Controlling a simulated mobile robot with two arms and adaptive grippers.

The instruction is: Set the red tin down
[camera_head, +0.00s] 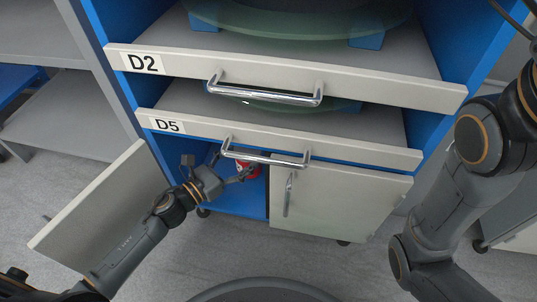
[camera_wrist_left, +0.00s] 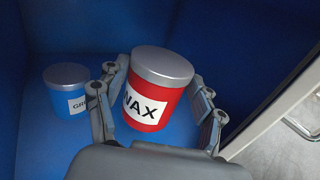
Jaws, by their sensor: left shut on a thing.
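The red tin (camera_wrist_left: 172,103) has a grey lid and a white label reading "WAX"; in the left wrist view it sits between the fingers of my left gripper (camera_wrist_left: 158,108). My left gripper is shut on it. The tin looks slightly tilted in that view; I cannot tell whether its base touches the blue cabinet floor. In the head view my left gripper (camera_head: 228,176) reaches into the open lower cabinet, and only a small part of the red tin (camera_head: 243,170) shows below the D5 handle. My right arm shows at the right, but its gripper is out of view.
A blue tin (camera_wrist_left: 68,92) with a grey lid stands left of the red tin inside the cabinet. The open cabinet door (camera_head: 95,205) is at the left, the closed door (camera_head: 335,195) at the right. Drawers D5 (camera_head: 370,147) and D2 (camera_head: 385,86) project above.

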